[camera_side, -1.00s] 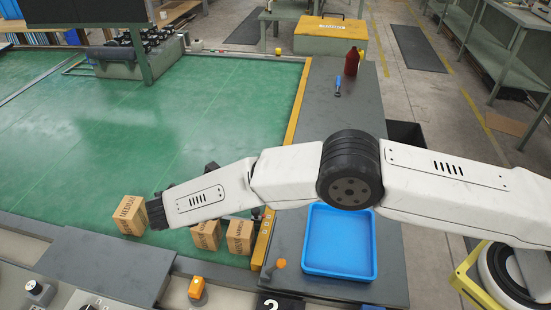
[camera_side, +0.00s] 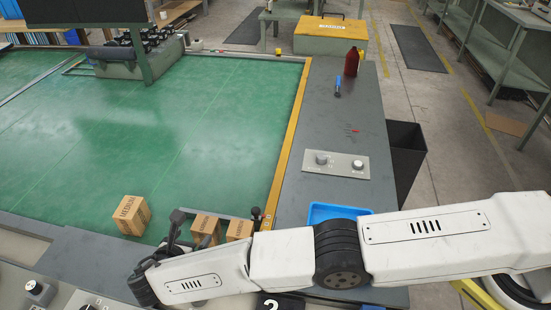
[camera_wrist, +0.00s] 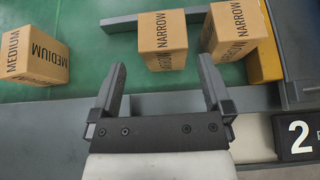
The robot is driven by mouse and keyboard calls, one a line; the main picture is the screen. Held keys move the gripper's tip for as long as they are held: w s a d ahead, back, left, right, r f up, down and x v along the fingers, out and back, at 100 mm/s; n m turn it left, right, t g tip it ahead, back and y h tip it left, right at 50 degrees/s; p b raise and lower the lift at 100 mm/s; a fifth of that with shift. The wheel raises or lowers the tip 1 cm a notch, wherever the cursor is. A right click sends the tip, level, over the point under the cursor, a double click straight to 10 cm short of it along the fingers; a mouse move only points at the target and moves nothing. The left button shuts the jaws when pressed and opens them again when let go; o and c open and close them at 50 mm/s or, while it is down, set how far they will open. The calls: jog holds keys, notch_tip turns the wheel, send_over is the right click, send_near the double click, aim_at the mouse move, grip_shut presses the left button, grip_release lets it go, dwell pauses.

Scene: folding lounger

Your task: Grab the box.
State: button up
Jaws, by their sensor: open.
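Three cardboard boxes stand on the green surface. The box marked MEDIUM (camera_side: 131,215) is at the left, and it also shows in the wrist view (camera_wrist: 35,52). A box marked NARROW (camera_side: 205,229) is in the middle, and in the wrist view (camera_wrist: 162,40) it lies just beyond my fingertips. Another NARROW box (camera_side: 239,230) is to its right, also in the wrist view (camera_wrist: 233,31). My gripper (camera_wrist: 160,75) is open and empty, its fingers pointing toward the middle box with a gap between. In the side view my arm hides the lower front of the two NARROW boxes.
A grey ledge (camera_side: 105,262) runs along the near edge of the green surface (camera_side: 160,130). A yellow strip (camera_side: 287,150) borders its right side. A blue tray (camera_side: 330,209) sits on the grey bench, partly hidden by my arm.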

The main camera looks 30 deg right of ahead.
aim_at(204, 223)
jog(key=shift+x, duration=3.15)
jog(key=shift+s+d, duration=0.1)
jog(key=shift+d, duration=0.05)
jog(key=shift+r, duration=0.1)
jog(key=c, duration=1.1)
jog(key=shift+r, duration=0.15)
jog(key=shift+r, duration=4.85)
